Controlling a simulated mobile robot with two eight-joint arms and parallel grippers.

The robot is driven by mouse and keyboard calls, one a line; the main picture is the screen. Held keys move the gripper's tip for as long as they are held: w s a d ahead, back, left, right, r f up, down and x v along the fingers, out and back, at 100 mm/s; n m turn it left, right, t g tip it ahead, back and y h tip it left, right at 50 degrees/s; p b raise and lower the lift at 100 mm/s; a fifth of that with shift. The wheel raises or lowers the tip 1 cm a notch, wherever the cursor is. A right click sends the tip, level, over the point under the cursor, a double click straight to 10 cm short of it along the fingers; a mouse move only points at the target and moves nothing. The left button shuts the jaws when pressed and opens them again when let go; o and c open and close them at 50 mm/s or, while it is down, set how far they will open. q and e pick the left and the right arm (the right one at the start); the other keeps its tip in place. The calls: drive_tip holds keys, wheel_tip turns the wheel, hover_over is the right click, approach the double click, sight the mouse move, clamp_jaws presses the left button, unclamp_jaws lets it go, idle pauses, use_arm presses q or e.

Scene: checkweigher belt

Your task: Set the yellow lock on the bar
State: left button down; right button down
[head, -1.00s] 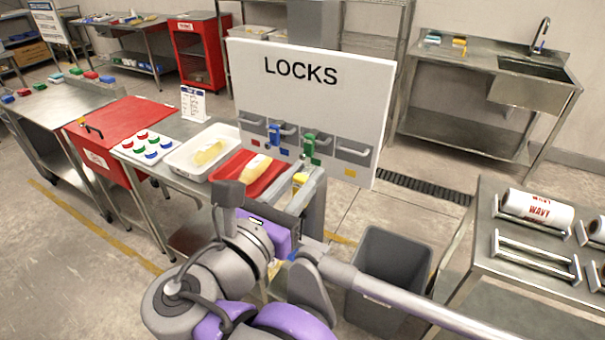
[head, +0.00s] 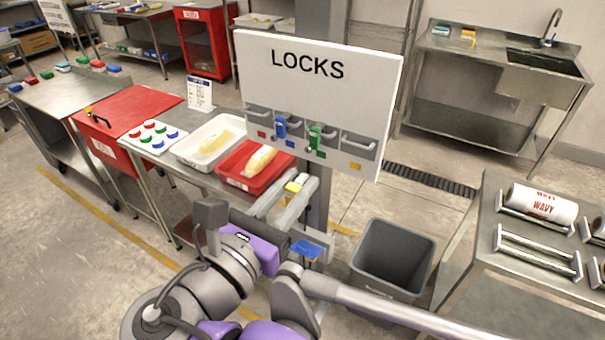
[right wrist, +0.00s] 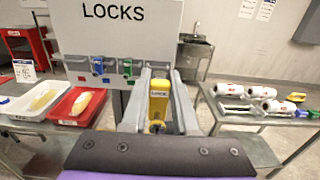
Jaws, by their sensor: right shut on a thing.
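The yellow lock (head: 295,186) is held between the two grey fingers of my right gripper (head: 290,193). The white LOCKS board (head: 318,95) is beyond the gripper and has a row of grey bars. The rightmost bar (head: 359,144) is empty and has a yellow square (head: 355,167) below it. A blue lock (head: 280,128) and a green lock (head: 315,138) hang on the middle bars. The held lock is apart from the bars. My left gripper is not in view.
A red tray (head: 236,180) and a white tray (head: 184,152), each with a pale-yellow item, sit on the bench left of the gripper. A grey bin (head: 394,255) stands on the floor at right. A metal table with rolls (head: 541,203) is farther right.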

drive_tip(key=v, duration=0.7)
drive_tip(key=shift+s+p, duration=0.2)
drive_tip(key=shift+p, duration=0.25)
drive_tip(key=shift+w+a, duration=0.1)
drive_tip(key=w+d+f+n+t+y, duration=0.1)
drive_tip(key=w+d+f, duration=0.1)
drive_tip(key=w+f, duration=0.6)
drive_tip(key=w+d+f+n+y, duration=0.1)
drive_tip(key=w+d+f, duration=0.1)
drive_tip(key=w+f, duration=0.65)
drive_tip(key=w+d+f+y, duration=0.1)
drive_tip(key=w+d+f, duration=0.3)
drive_tip(key=d+f, duration=0.2)
drive_tip(key=w+d+f+n+t+y+p, duration=0.1)
drive_tip(key=w+d+f, duration=0.4)
drive_tip(key=d, duration=0.4)
drive_tip(key=shift+w+d+f+y, duration=0.3)
drive_tip(key=shift+d+f+y, duration=0.1)
drive_tip(key=shift+f, duration=0.4)
